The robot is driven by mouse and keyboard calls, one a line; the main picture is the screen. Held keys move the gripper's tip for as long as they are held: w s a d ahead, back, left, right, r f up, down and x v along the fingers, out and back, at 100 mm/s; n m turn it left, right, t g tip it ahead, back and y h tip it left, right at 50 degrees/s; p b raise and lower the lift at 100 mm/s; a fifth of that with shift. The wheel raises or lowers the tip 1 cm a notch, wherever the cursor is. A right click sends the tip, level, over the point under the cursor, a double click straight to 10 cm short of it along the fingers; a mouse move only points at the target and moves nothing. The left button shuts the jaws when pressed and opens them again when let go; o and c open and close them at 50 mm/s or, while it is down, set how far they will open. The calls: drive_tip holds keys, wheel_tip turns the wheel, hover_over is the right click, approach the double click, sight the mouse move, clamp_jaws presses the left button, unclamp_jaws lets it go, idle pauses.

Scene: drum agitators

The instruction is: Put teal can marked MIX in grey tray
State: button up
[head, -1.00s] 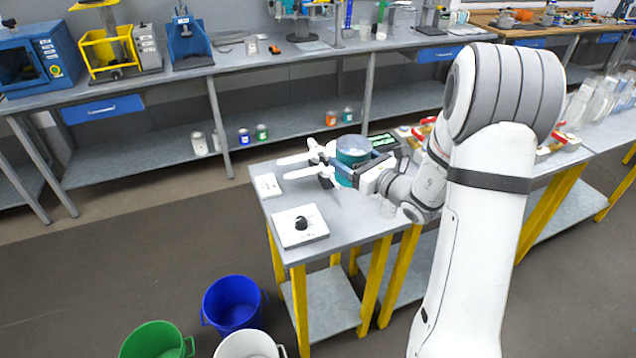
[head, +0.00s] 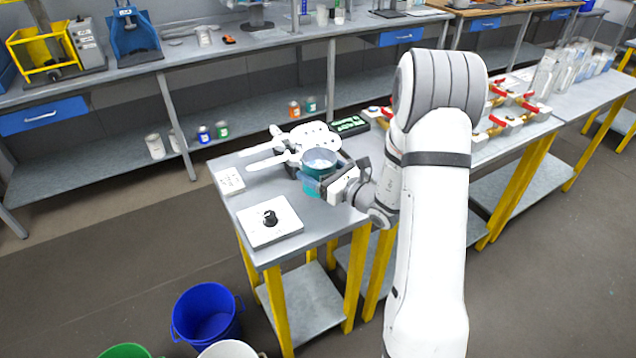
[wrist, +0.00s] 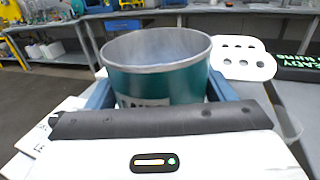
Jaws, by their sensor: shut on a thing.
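The teal can (head: 321,165) is an open-topped cylinder with a pale rim and grey inside. My gripper (head: 318,180) is shut on it from the right, above or at the near bench. No grey tray can be made out for certain in either view.
A white plate with holes (head: 313,134) stands behind the can, beside a dark green-lit display (head: 349,125). A white knob box (head: 269,221) and a small white panel (head: 228,181) are on the bench (head: 318,230). A blue bucket (head: 206,312) stands on the floor.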

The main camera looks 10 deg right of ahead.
drive_tip(key=shift+a+f, duration=0.15)
drive_tip(key=shift+f, duration=2.3)
drive_tip(key=shift+f, duration=0.1)
drive_tip(key=o, duration=1.1)
drive_tip(key=shift+s, duration=0.1)
